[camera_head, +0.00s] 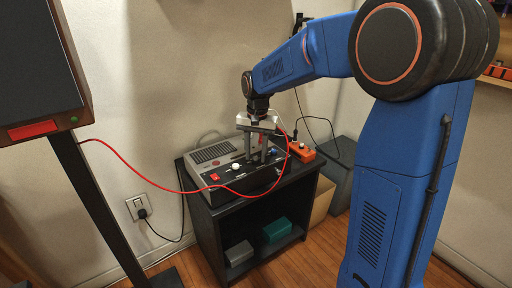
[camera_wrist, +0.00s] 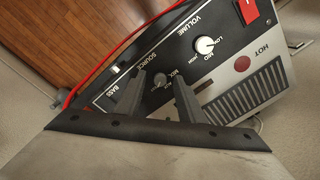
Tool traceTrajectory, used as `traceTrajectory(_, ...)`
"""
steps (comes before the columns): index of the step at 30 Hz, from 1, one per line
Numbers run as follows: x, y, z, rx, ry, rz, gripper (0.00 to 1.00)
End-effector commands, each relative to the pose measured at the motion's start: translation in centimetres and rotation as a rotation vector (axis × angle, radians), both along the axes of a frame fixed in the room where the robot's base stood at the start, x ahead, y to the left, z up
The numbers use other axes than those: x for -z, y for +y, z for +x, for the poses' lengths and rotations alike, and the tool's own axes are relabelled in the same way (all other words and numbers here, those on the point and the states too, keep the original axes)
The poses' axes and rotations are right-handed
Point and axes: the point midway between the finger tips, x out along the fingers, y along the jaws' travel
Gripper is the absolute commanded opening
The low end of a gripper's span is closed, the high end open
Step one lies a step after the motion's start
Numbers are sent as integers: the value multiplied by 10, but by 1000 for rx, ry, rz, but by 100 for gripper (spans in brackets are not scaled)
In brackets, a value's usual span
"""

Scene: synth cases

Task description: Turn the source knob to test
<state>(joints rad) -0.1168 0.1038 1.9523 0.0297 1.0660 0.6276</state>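The grey and black console (camera_head: 225,160) stands on a black cabinet. In the wrist view, the small dark source knob (camera_wrist: 159,80) sits by the printed word SOURCE, with a MIX label beside it. Its pointer is too small to read. My gripper (camera_head: 256,160) reaches down over the console's right part with its fingers apart. In the wrist view, the gripper (camera_wrist: 161,84) has one fingertip on each side of the source knob, with a visible gap between. I cannot tell whether the fingertips are level with the knob. The fingers hide the knob in the head view.
A white volume knob (camera_wrist: 204,45) and a red switch (camera_wrist: 246,11) lie beside the source knob. A red cable (camera_head: 165,187) loops across the console front. An orange box (camera_head: 301,152) stands to the right. A speaker (camera_head: 40,70) on a stand is at left.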

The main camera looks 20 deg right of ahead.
Motion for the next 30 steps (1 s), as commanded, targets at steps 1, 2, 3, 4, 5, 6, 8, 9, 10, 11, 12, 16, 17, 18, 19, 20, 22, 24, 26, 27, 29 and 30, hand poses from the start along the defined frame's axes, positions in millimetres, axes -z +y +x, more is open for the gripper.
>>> traceTrajectory(1,-2,0,0,0,-1,0,35)
traceTrajectory(2,-4,0,0,0,-1,0,35)
traceTrajectory(3,-8,0,0,0,-1,-1,35)
traceTrajectory(4,-11,0,0,0,-1,0,35)
traceTrajectory(5,-15,0,0,0,-2,0,35)
traceTrajectory(6,-21,-1,0,0,-3,1,35)
traceTrajectory(8,-32,-1,0,0,-4,0,35)
traceTrajectory(9,-40,-1,0,0,-4,0,35)
traceTrajectory(10,-47,-1,0,0,-4,1,35)
traceTrajectory(11,-53,-1,0,0,-5,1,35)
traceTrajectory(12,-60,-2,-1,0,-4,0,35)
traceTrajectory(16,-87,-2,-1,0,-4,0,35)
traceTrajectory(17,-93,-3,-1,0,-4,0,35)
traceTrajectory(18,-101,-3,-1,0,-4,0,35)
traceTrajectory(19,-107,-3,-1,0,-4,0,35)
traceTrajectory(20,-113,-3,-1,0,-5,1,35)
traceTrajectory(22,-126,-4,-1,0,-5,1,35)
traceTrajectory(24,-138,-4,-2,0,-4,0,35)
traceTrajectory(26,-148,-4,-2,0,-3,1,35)
traceTrajectory(27,-153,-4,-2,0,-2,0,35)
traceTrajectory(29,-160,-5,-2,0,-3,1,35)
traceTrajectory(30,-164,-5,-2,0,-1,0,35)
